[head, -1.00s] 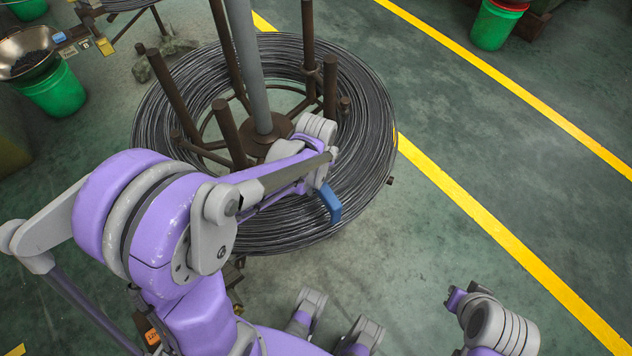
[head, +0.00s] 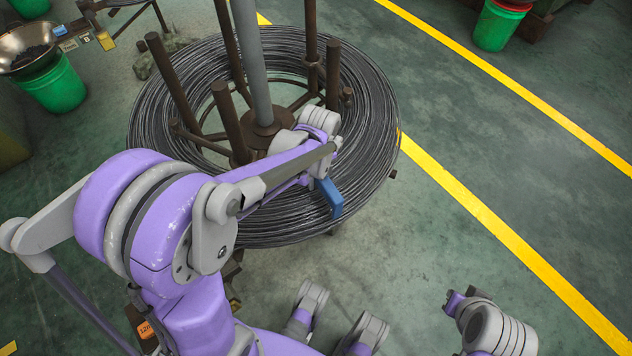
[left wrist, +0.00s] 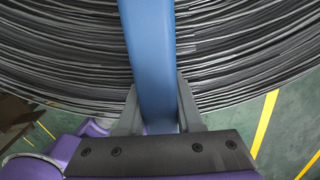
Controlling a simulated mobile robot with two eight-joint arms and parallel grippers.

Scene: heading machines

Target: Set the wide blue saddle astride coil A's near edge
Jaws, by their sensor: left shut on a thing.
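The wide blue saddle (head: 330,197) is a curved blue band. My left gripper (left wrist: 158,108) is shut on it, with one dark finger on each side of the band in the left wrist view. Coil A (head: 375,125) is a large ring of dark wire around a brown post stand. The saddle (left wrist: 148,50) is over the lower right, near part of the coil ring, its outer end close to the outer edge. I cannot tell whether it touches the wire or is held above it. My left wrist and forearm cover part of the coil.
Brown posts (head: 230,120) and a grey central pole (head: 252,65) rise inside the coil close to my left wrist. A green bucket (head: 58,88) under a metal bowl stands at the left. Green floor right of the coil is open, crossed by yellow lines (head: 500,235).

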